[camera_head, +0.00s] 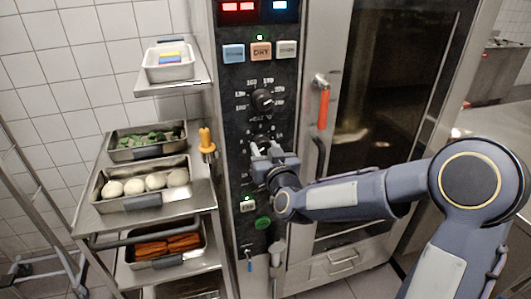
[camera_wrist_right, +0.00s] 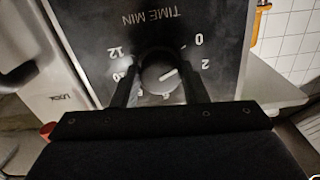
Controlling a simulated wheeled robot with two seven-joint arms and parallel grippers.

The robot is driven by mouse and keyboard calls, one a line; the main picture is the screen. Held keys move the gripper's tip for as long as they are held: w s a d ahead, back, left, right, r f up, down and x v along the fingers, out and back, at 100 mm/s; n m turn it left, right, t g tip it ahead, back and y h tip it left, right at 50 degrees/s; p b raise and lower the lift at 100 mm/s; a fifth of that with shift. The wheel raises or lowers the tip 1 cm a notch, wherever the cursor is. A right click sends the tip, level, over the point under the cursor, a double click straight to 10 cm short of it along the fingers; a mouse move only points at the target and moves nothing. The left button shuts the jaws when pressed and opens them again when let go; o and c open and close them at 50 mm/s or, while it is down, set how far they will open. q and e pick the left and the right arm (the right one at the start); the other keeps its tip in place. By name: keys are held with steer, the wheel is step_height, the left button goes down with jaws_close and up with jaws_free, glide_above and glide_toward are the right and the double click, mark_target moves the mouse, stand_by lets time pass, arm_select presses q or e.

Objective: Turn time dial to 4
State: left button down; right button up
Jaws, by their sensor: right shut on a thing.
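The time dial (camera_wrist_right: 160,75) is a round dark knob under the "TIME MIN" label on the black control panel (camera_head: 238,120). In the right wrist view the picture is turned over, with 0 and 2 on the right and 12 on the left. A light mark on the knob points toward the right, roughly at the 2. The number 4 is not readable, and a finger covers part of the scale. My right gripper (camera_head: 267,150) is shut on the time dial, one finger on each side; it also shows in the right wrist view (camera_wrist_right: 160,88). My left gripper is not in view.
A temperature dial (camera_head: 263,100) sits just above my right gripper. The oven door has a red-orange handle (camera_head: 324,108) to the right. A steel rack (camera_head: 90,215) with food trays stands on the left. A green button (camera_head: 263,223) is below.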

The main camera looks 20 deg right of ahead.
steer(key=m+b, duration=0.7)
steer(key=b, duration=0.2)
steer(key=shift+m, duration=0.4)
steer(key=m+b, duration=0.3)
steer(key=m, duration=0.1)
steer(key=shift+b, duration=0.35)
steer(key=shift+r+m+b, duration=0.2)
steer(key=shift+m+b, duration=0.65)
steer(key=shift+m, duration=0.65)
steer(key=o, duration=0.8)
steer(key=shift+o, duration=0.8)
steer(key=shift+w+f, duration=0.15)
steer(key=shift+w, duration=0.05)
steer(key=s, duration=0.8)
steer(key=shift+d, duration=0.15)
